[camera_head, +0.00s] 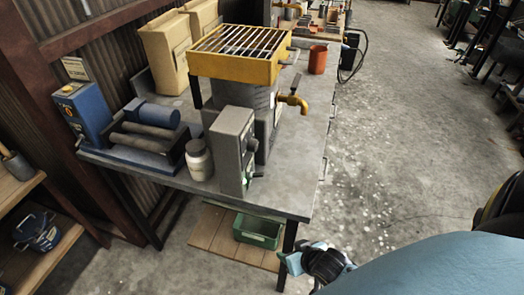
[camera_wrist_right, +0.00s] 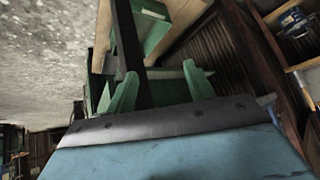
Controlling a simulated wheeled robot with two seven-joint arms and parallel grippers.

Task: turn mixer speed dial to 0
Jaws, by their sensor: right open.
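The mixer (camera_head: 232,100) stands on the grey workbench, with a yellow grated hopper (camera_head: 238,52) on top. Its grey control box (camera_head: 230,150) faces the front right. A dark round dial (camera_head: 251,146) sticks out of the box's right side, seen edge-on; its setting cannot be read. My right gripper (camera_head: 290,262) is low beside the bench's front leg, below the tabletop and well apart from the dial. In the right wrist view its green fingers (camera_wrist_right: 160,72) are spread with nothing held between them. My left gripper is not in view.
A lidded jar (camera_head: 198,160) stands left of the control box, near a blue roller machine (camera_head: 150,130). A yellow tap (camera_head: 293,99) and an orange cup (camera_head: 318,59) are at the right. A green bin (camera_head: 258,232) sits on the lower shelf. The floor right of the bench is clear.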

